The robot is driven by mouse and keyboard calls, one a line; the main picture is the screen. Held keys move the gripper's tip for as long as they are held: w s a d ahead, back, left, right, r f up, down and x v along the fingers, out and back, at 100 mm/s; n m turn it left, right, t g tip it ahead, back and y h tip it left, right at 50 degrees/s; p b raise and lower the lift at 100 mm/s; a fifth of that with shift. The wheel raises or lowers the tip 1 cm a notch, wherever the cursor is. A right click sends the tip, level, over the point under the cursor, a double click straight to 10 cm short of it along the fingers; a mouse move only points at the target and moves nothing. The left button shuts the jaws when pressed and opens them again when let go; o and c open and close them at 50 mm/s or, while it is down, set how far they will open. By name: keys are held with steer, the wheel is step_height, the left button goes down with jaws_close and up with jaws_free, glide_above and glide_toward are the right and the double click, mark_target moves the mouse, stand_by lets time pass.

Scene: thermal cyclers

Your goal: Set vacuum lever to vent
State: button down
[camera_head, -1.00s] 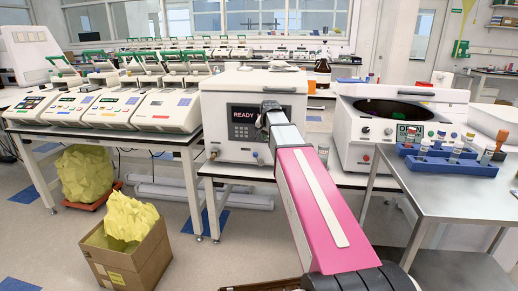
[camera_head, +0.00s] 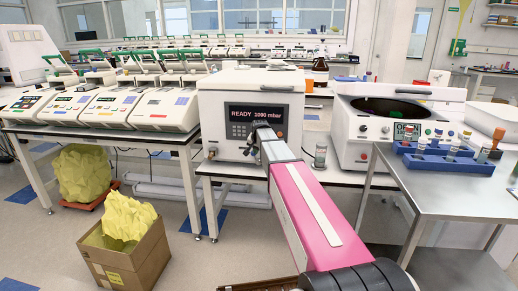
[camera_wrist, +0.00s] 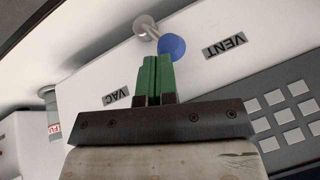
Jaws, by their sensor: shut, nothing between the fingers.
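The vacuum lever shows in the wrist view as a silver pivot with a blue knob (camera_wrist: 172,46). The knob leans from the pivot toward the side of the VENT label (camera_wrist: 225,45). The VAC label (camera_wrist: 116,97) lies on the other side. My gripper (camera_wrist: 157,60) has its green fingers shut together with nothing between them. The fingertips are right beside the knob, on its VAC side; I cannot tell if they touch it. In the head view the white machine (camera_head: 213,105) has a display (camera_head: 257,114) reading READY 1000 mbar. My arm hides the lever there.
A keypad (camera_wrist: 285,115) lies near the fingers in the wrist view. In the head view a capped vial (camera_head: 320,156) stands right of the machine, beside a round-chambered device (camera_head: 395,105). Thermal cyclers (camera_head: 165,108) stand at the left. A metal table (camera_head: 425,190) with blue racks is at right.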

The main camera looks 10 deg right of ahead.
steer(key=shift+w+a, duration=0.1)
stand_by(0.3)
steer(key=shift+w+a+f+h, duration=0.15)
steer(key=shift+a+h, duration=0.15)
steer(key=shift+a, duration=0.15)
steer(key=shift+w+a+f+h, duration=0.15)
steer(key=shift+a+h, duration=0.15)
steer(key=shift+a, duration=0.15)
steer(key=shift+s+d+r, duration=0.1)
steer(key=shift+d, duration=0.05)
